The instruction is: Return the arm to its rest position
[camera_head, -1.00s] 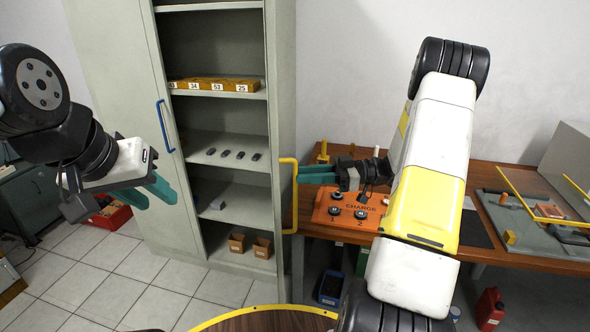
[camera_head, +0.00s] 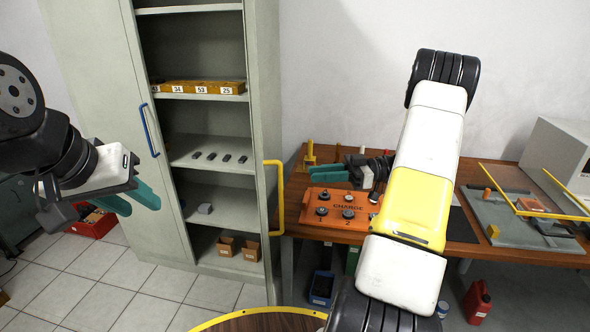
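My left gripper (camera_head: 140,196) is at the left, in front of the cabinet's blue-handled door. Its two teal fingers stand apart with nothing visible between them, so it is open. My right arm crosses the workbench from the lower right. My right gripper (camera_head: 328,173) points left above the orange charge box, close to the yellow handle of the cabinet's right door. Its teal fingers are seen edge-on, so the gap between them cannot be made out. No held object is visible there.
A grey cabinet (camera_head: 262,110) stands open, with small dark items (camera_head: 211,156) on a shelf. The orange charge box (camera_head: 340,211) sits on the wooden bench (camera_head: 291,222). The yellow door handle (camera_head: 281,200) juts near the bench's left end. A round wooden table edge (camera_head: 265,322) is at the bottom.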

